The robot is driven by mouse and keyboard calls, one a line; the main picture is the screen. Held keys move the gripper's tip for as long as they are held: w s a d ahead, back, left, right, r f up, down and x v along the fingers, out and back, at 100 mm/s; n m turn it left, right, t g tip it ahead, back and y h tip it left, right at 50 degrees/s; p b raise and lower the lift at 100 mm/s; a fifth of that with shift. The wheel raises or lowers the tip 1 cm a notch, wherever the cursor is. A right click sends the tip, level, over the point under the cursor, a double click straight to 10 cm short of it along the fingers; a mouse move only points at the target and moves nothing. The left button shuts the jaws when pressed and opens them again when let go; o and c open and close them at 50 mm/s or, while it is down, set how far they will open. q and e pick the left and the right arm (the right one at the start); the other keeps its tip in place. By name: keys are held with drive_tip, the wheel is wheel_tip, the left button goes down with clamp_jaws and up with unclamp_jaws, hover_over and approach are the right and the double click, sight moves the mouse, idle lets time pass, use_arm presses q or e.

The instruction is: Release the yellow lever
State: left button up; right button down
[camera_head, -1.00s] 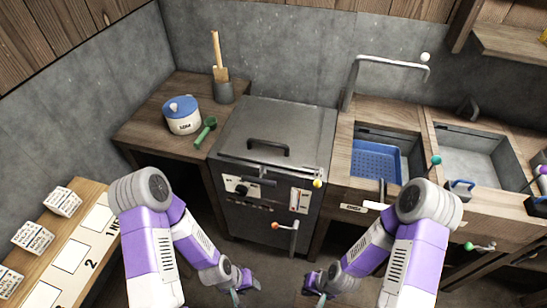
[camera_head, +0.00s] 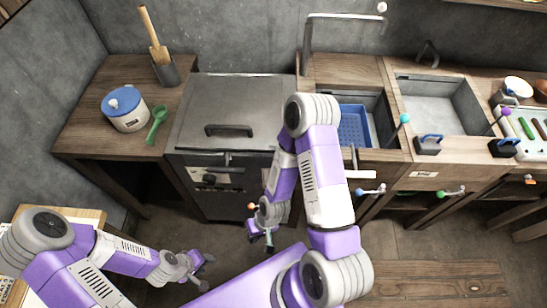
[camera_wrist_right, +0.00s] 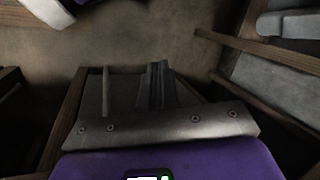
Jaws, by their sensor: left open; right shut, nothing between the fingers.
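The yellow lever does not show in the head view now; my right arm covers the part of the oven front where its yellow knob was seen earlier. The oven (camera_head: 190,143) stands at the back, lid closed, its front panel partly hidden. An orange-knobbed lever (camera_head: 251,206) shows low on the oven front, close to my right gripper. My right gripper (camera_head: 268,243) points down in front of the oven; its fingers also show in the right wrist view (camera_wrist_right: 157,75), shut and empty. My left gripper (camera_head: 207,270) is open and empty, low over the floor.
Sinks with a blue basket (camera_head: 354,126) and a tap are at the right. Levers with teal (camera_head: 405,118), blue and green knobs are there too.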

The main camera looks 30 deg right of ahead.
drive_tip(key=w+a+r+n+g+h+p, duration=0.2)
drive_tip(key=w+r+n+g+p, duration=0.15)
drive_tip(key=r+n+p, duration=0.7)
drive_tip(key=w+d+r+n+h+p, duration=0.2)
drive_tip(key=w+r+h, duration=0.3)
drive_tip(key=r, duration=0.5)
drive_tip(key=w+d+r+n+h+p, duration=0.3)
drive_tip(key=w+d+r+h+p, duration=0.1)
drive_tip(key=r, duration=0.7)
drive_tip(key=shift+w+r+t+h+p, duration=0.3)
drive_tip(key=shift+w+h+p, duration=0.2)
drive_tip(key=shift+w, duration=0.4)
drive_tip(key=shift+d+f, duration=0.1)
drive_tip(key=shift+d, duration=0.05)
drive_tip(key=d+r+p+x, duration=0.1)
drive_tip(key=x, duration=1.2)
drive_tip(key=shift+s+d+r, duration=0.25)
drive_tip(key=shift+s+d, duration=0.05)
